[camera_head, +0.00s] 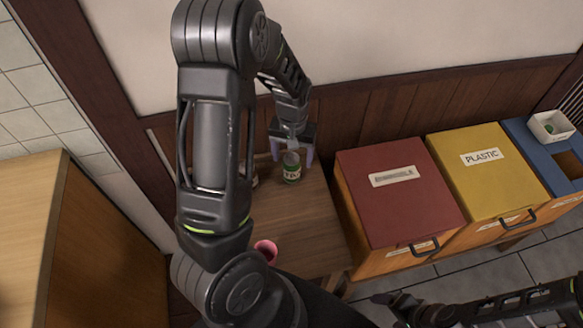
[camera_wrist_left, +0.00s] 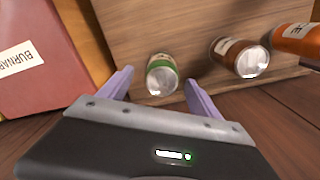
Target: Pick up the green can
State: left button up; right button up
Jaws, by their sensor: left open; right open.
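The green can (camera_head: 292,168) stands upright on the small wooden table (camera_head: 305,222), near its back edge by the wall. It has a green and pale label and a silver top. My left gripper (camera_head: 292,152) is open just behind and above the can, with its purple fingers to either side. In the left wrist view the can (camera_wrist_left: 162,75) appears just beyond and between the two open fingertips (camera_wrist_left: 160,88), with nothing held. My right arm reaches in at the lower right of the head view; its gripper (camera_head: 392,303) is dark and far from the can.
A brown can (camera_wrist_left: 240,57) and an orange bottle (camera_wrist_left: 298,42) stand beside the green can in the wrist view. A pink cup (camera_head: 266,250) is at the table's front. Red (camera_head: 395,190) and yellow (camera_head: 488,175) bins stand right of the table. My left arm hides the table's left part.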

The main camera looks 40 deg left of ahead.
aim_at(292, 171)
pick_arm(q)
jog(key=shift+f, duration=1.2)
jog(key=shift+f, duration=0.15)
notch_tip(292, 171, down, 5)
jog(key=shift+a+p, duration=0.1)
jog(key=shift+p, duration=0.3)
jog(key=shift+s, duration=0.1)
jog(key=shift+c, duration=0.4)
jog(key=c, duration=1.3)
notch_tip(292, 171, up, 10)
jog(key=shift+r, duration=0.1)
